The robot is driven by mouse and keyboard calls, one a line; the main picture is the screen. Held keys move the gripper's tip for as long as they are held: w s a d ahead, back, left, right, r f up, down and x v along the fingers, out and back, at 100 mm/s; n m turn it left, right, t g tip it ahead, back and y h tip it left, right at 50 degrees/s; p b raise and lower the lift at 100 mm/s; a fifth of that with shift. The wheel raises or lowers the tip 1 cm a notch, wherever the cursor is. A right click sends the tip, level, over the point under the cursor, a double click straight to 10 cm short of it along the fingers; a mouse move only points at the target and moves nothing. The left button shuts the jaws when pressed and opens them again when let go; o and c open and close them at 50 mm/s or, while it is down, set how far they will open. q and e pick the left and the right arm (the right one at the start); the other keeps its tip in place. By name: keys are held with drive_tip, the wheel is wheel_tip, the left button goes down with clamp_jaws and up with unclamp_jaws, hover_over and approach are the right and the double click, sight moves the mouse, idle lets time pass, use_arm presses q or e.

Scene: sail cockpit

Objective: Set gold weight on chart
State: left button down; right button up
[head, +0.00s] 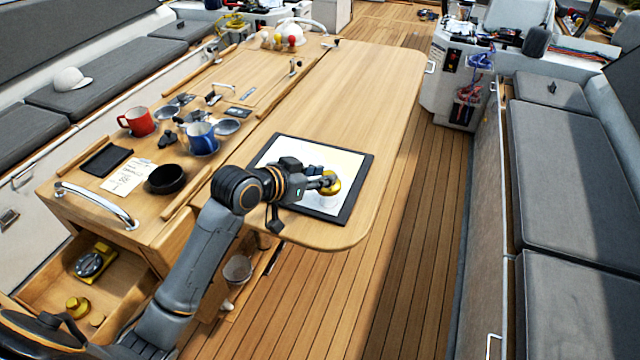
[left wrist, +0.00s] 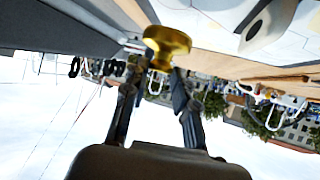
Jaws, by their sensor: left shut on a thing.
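The gold weight (head: 331,182) is a small brass knob-shaped piece at the tip of my left gripper (head: 321,183). The gripper is shut on it, over the right part of the chart. In the left wrist view the gold weight (left wrist: 167,42) shows between the fingertips (left wrist: 157,70). The chart (head: 347,163) is a pale sheet in a dark frame on the wooden table; my arm hides its left and middle parts. Whether the weight touches the chart is unclear. My right gripper is not in view.
A second gold piece (head: 78,306) and a yellow instrument (head: 94,260) lie in the open drawer (head: 50,272). A red mug (head: 137,121), a blue mug (head: 202,138) and a black bowl (head: 167,179) stand left of the chart. The table (head: 355,90) beyond the chart is clear.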

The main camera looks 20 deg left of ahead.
use_arm(q)
drive_tip(key=f, duration=0.3)
drive_tip(key=shift+w+f, duration=0.1)
drive_tip(key=shift+w, duration=0.15)
drive_tip(key=shift+f, duration=0.15)
drive_tip(key=shift+f, duration=0.2)
drive_tip(key=c, duration=1)
unclamp_jaws()
drive_tip(key=shift+c, duration=0.2)
drive_tip(key=shift+s, duration=0.1)
